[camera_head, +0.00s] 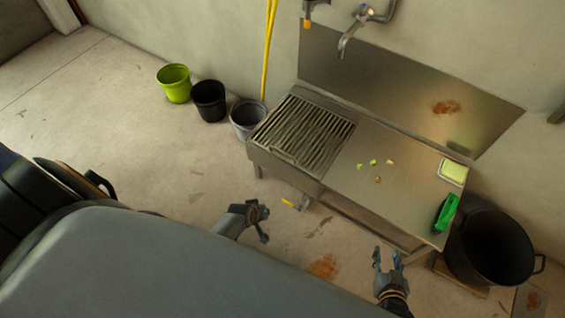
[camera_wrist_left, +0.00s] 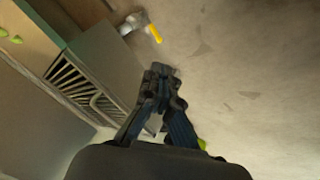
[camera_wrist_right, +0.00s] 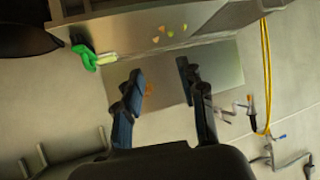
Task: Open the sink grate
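The sink grate (camera_head: 303,130) is a slatted metal cover lying flat and closed over the left part of the steel sink unit (camera_head: 395,165). A bar-like handle runs along its front edge. The grate also shows at the left of the left wrist view (camera_wrist_left: 72,82). My left gripper (camera_head: 262,218) is in front of and below the sink's left part, apart from the grate; its fingers meet in the left wrist view (camera_wrist_left: 163,75) with nothing seen between them. My right gripper (camera_head: 387,256) is open and empty in front of the sink's right part; its fingers stand apart in the right wrist view (camera_wrist_right: 158,75).
Several food scraps (camera_head: 375,163) lie on the steel worktop, with a yellow-green sponge (camera_head: 453,172) and a green brush (camera_head: 446,213) at its right. A black bin (camera_head: 492,248) stands at the right. Green (camera_head: 174,84), black (camera_head: 209,101) and grey (camera_head: 248,119) buckets stand left. A faucet (camera_head: 350,38) hangs above.

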